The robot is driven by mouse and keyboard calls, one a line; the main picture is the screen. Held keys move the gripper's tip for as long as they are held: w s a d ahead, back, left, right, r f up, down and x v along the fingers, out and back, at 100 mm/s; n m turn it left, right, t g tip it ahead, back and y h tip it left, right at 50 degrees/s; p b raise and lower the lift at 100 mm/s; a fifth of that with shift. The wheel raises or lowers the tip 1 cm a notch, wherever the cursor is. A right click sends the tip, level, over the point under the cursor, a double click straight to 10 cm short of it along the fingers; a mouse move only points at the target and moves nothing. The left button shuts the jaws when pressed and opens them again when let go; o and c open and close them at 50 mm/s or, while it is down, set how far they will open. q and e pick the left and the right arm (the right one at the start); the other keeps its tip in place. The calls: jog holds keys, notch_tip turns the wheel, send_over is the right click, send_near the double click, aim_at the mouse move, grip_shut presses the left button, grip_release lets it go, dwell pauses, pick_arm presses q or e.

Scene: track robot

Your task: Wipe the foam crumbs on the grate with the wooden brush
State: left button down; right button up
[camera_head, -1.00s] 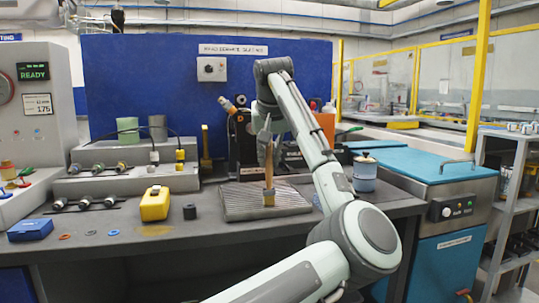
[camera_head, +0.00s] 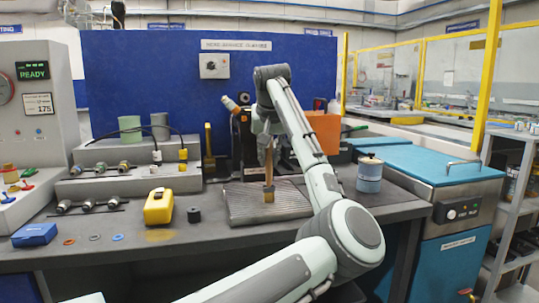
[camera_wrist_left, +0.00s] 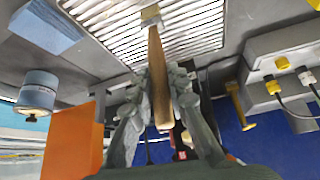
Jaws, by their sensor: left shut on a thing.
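The wooden brush (camera_head: 268,178) stands nearly upright over the ribbed grate (camera_head: 240,208) on the bench. My left gripper (camera_head: 267,150) is shut on its handle from above. I cannot tell whether the bristles touch the slats. I cannot make out foam crumbs on the grate. My right gripper is not in view.
A yellow case (camera_head: 158,207) and a small black cylinder (camera_head: 194,214) stand left of the grate. A blue lidded canister (camera_head: 369,178) stands to its right. Behind are an orange block (camera_head: 323,132) and a dark machine. The bench front is mostly clear.

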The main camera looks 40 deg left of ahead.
pick_arm(q)
jog(key=shift+w+a, duration=0.25)
jog(key=shift+w+a+r, duration=0.1)
jog(key=shift+a+r, duration=0.05)
jog(key=shift+r, duration=0.05)
notch_tip(320, 180, up, 3)
jog(key=shift+r, duration=2.35)
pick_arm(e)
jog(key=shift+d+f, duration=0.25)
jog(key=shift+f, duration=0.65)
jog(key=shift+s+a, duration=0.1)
